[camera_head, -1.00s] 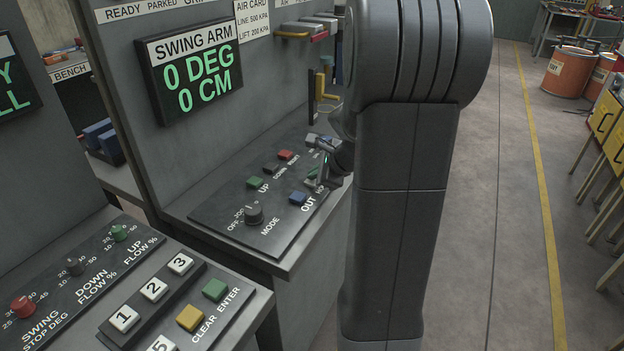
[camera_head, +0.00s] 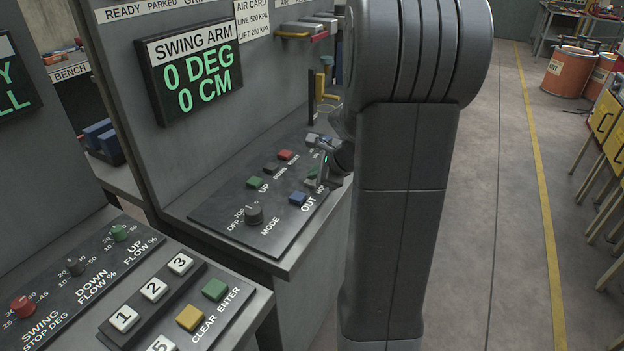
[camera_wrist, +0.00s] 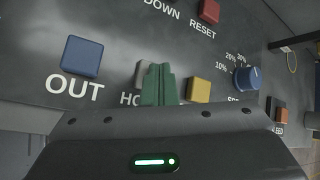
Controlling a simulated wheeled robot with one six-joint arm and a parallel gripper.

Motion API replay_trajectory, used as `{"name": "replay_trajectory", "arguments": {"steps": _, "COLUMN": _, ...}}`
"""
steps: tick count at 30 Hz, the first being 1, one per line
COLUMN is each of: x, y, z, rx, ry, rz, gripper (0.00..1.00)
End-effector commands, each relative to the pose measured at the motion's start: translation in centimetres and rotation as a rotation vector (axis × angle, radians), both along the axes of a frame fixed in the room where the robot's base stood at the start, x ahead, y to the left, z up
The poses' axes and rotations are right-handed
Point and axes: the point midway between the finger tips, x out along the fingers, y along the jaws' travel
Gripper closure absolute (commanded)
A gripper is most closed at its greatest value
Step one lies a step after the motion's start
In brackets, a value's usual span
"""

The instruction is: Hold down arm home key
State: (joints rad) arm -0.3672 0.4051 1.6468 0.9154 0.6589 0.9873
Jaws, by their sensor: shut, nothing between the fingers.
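In the wrist view the home key is a pale grey key (camera_wrist: 140,72) between the blue OUT key (camera_wrist: 81,56) and a yellow key (camera_wrist: 199,90). Its label is cut off after "HO". My gripper (camera_wrist: 158,72) is shut and empty, with its green fingertips over the right part of the key and hiding it. I cannot tell whether the tips touch or press it. In the head view my gripper (camera_head: 314,179) is low over the console, partly hidden by my arm. The swing arm display (camera_head: 195,75) reads 0 DEG and 0 CM.
A red RESET key (camera_wrist: 209,11) and a blue knob (camera_wrist: 247,78) are near the fingers. The console (camera_head: 225,222) also has green UP (camera_head: 255,183) and black DOWN (camera_head: 270,169) keys and a MODE knob (camera_head: 253,214). A keypad (camera_head: 153,289) is at lower left.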

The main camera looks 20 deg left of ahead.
Motion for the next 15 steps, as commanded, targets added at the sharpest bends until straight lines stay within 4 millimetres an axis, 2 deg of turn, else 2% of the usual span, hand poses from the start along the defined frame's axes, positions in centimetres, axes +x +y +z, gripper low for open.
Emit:
{"name": "replay_trajectory", "arguments": {"steps": 9, "x": 0.0, "y": 0.0, "z": 1.6, "rx": 0.0, "ry": 0.001, "rz": 0.001, "gripper": 1.0}}
{"name": "replay_trajectory", "arguments": {"steps": 15, "x": 0.0, "y": 0.0, "z": 1.8, "rx": 0.0, "ry": 0.0, "rz": 0.0, "gripper": 1.0}}
